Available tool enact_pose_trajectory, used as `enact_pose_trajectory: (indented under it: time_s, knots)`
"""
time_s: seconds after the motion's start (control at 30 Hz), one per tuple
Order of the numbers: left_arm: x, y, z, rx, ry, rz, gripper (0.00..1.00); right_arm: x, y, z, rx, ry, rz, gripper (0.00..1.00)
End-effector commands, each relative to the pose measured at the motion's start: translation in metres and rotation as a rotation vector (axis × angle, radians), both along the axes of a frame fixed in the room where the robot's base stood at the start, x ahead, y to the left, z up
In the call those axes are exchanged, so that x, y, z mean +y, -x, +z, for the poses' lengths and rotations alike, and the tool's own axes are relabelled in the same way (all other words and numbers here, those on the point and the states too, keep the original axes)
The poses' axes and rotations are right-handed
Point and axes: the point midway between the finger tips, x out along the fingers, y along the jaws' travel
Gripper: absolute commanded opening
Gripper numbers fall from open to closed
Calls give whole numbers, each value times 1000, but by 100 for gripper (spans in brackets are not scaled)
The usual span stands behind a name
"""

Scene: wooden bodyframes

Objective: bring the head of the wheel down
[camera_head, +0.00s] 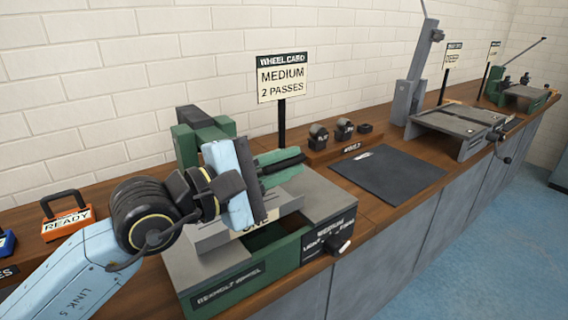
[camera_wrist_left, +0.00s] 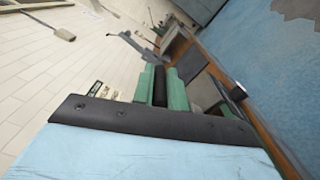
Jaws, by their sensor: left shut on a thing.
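The wheel machine (camera_head: 245,285) stands on the bench, with a green base, grey blocks and a green upright (camera_head: 188,148) behind my wrist. My left gripper (camera_head: 288,163) reaches in from the left in front of the upright. Its two green fingers are shut on a black bar (camera_head: 296,163), which lies between them and looks like a handle of the wheel's head. The bar also shows between the fingers in the wrist view (camera_wrist_left: 160,86). My gripper's blue body hides most of the head and where the bar joins it. My right gripper is not in view.
A wheel card sign (camera_head: 282,78) reads medium, 2 passes. Behind a dark mat (camera_head: 388,174) is a wooden rack (camera_head: 342,148) with wheels. An orange padlock-shaped block (camera_head: 68,216) marked ready sits left. A grey machine (camera_head: 455,128) stands farther right.

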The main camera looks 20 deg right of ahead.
Motion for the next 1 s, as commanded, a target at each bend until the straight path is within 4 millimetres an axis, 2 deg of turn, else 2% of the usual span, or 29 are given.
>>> enact_pose_trajectory:
  time_s: [0.03, 0.23, 0.27, 0.4, 0.77, 0.87, 1.0]
  knots:
    - [0, 0, -9, 8, -17, 1, 0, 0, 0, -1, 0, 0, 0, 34]
    - [-1, 0, -12, 13, -22, 0, 0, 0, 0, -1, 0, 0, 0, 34]
    - [-1, 0, -12, 13, -22, 0, 18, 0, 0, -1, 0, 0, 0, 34]
    - [0, 0, -11, 13, -20, 1, 35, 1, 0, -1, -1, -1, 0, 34]
    - [5, 1, -7, 9, -12, 0, 35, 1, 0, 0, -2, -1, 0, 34]
    - [18, 3, -7, 8, -13, 2, 35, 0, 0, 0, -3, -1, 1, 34]
    - [46, 9, -7, 8, -15, 3, 35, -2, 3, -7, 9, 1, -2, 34]
